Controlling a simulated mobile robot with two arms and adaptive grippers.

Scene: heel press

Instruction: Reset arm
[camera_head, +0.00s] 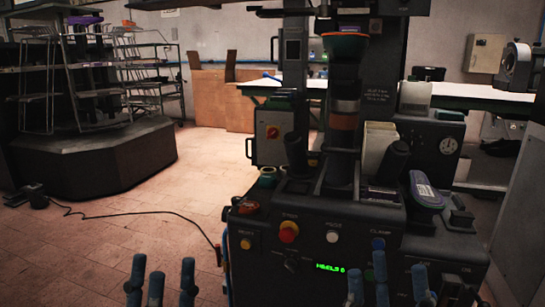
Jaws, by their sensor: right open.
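My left gripper (161,280) shows at the bottom left as several blue-grey finger parts pointing up, in front of the floor. Nothing is seen between them, but most of the gripper is cut off and I cannot tell its opening. My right gripper (400,284) is at the bottom, right of centre, in front of the machine's lower panel. Its fingers are spread apart and empty. The heel press (310,200) stands ahead, with a green display (331,267) and coloured buttons. A dark shoe-like piece with a purple-and-white top (426,192) is on the machine's right side.
A wire rack (88,75) on a dark plinth (100,160) stands at the left. A cable (100,214) lies on the tiled floor (110,225), which is otherwise open left of the press. Brown boards (216,98) and a table (400,93) are behind.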

